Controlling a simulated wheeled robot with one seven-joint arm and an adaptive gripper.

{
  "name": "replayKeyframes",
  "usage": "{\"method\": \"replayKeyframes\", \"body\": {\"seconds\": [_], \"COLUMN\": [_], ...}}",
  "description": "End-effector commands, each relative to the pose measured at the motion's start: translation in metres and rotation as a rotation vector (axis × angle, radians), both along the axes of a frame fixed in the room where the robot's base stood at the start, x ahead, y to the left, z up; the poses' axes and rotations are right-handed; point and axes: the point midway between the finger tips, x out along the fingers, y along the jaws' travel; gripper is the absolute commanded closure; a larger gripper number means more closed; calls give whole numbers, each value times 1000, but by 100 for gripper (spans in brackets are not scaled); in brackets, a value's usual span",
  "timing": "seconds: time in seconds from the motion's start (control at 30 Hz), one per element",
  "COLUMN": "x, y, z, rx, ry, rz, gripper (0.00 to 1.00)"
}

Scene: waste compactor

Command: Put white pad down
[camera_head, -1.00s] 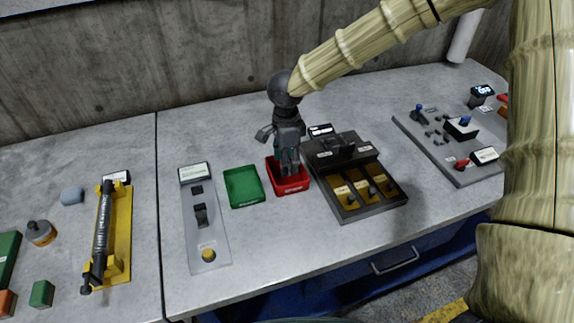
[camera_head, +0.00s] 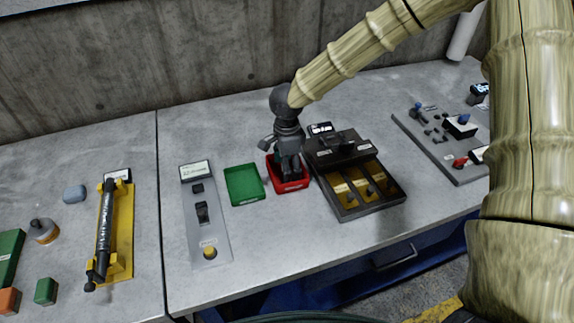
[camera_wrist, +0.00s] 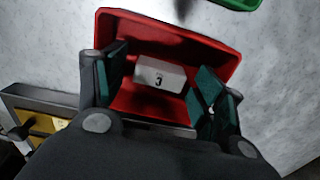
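The white pad (camera_wrist: 160,75), marked "3", is in the red tray (camera_wrist: 210,45) and shows between my fingers in the wrist view. My gripper (camera_wrist: 155,88) is open, with a finger on each side of the pad. A gap shows at the left finger; the right finger is close to the pad's edge, and I cannot tell if they touch. In the head view my gripper (camera_head: 290,172) points down into the red tray (camera_head: 291,187) and hides the pad.
A green tray (camera_head: 244,186) is just left of the red tray. A dark unit with yellow compartments (camera_head: 357,190) stands close on the right. A grey switch panel (camera_head: 207,235) lies farther left. Bare bench top lies in front of the trays.

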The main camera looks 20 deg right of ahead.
Motion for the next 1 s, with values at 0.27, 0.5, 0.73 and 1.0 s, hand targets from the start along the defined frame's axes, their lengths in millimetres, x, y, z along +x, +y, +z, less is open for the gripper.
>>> {"method": "replayKeyframes", "body": {"seconds": [0.27,0.5,0.73,1.0], "x": [0,1,1,1], "y": [0,0,0,0], "z": [0,22,64,106], "rx": [0,1,2,1], "ry": [0,-2,-3,-2], "rz": [0,-1,-2,-1], "gripper": [30,30,30,30]}}
